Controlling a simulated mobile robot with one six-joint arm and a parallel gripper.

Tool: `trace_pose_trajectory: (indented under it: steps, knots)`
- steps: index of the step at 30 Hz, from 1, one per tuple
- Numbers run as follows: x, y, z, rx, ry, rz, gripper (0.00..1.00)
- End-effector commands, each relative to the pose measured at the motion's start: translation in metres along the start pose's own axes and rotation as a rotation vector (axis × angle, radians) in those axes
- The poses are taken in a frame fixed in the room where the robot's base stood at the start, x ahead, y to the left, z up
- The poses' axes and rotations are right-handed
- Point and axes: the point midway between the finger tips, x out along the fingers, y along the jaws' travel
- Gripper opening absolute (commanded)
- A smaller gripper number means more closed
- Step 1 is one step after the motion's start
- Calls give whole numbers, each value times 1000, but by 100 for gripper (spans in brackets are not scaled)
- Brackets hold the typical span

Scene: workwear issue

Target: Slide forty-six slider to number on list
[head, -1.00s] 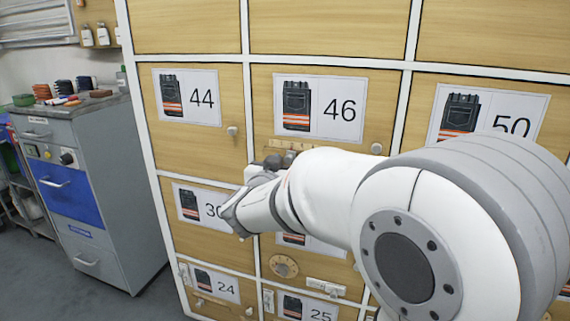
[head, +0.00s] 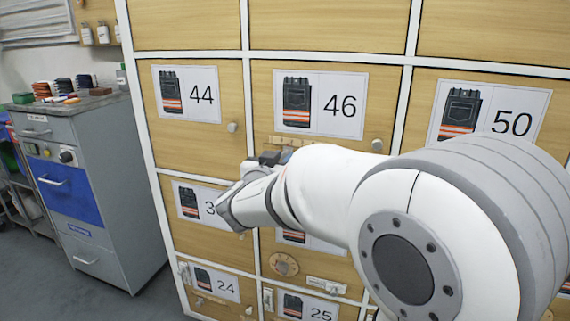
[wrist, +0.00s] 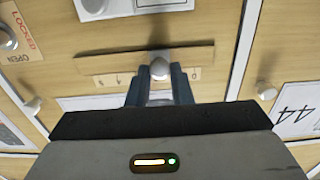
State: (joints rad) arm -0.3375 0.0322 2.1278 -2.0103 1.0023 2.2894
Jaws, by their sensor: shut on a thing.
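The forty-six door carries a card (head: 322,103) with dark workwear trousers and the number 46. Below it is a light wooden slider strip (head: 291,140), partly hidden by my arm in the head view. In the wrist view the slider strip (wrist: 110,63) has a pale strip with small marks along one edge, too small to read surely. A round grey slider knob (wrist: 159,69) stands on it. My gripper (wrist: 159,84) is shut on this knob, one finger on each side. My gripper also shows in the head view (head: 270,159), beside the strip's lower left.
Neighbouring doors carry cards 44 (head: 187,94) and 50 (head: 488,112), each door with a small knob or latch. A round wooden dial (head: 284,264) is on the door below. A grey cabinet (head: 90,190) stands at left. My arm covers the lower right.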

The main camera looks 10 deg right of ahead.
Motion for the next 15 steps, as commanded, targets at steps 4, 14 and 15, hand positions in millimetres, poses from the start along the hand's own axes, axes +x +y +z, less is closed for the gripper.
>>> trace_pose_trajectory:
  steps: [4, 14, 15]
  knots:
    - [0, -13, 4, 3, 4, -3, 0]
    - [0, -18, 0, 1, 1, -2, 0]
    - [0, -18, 0, 1, 1, -2, 0]
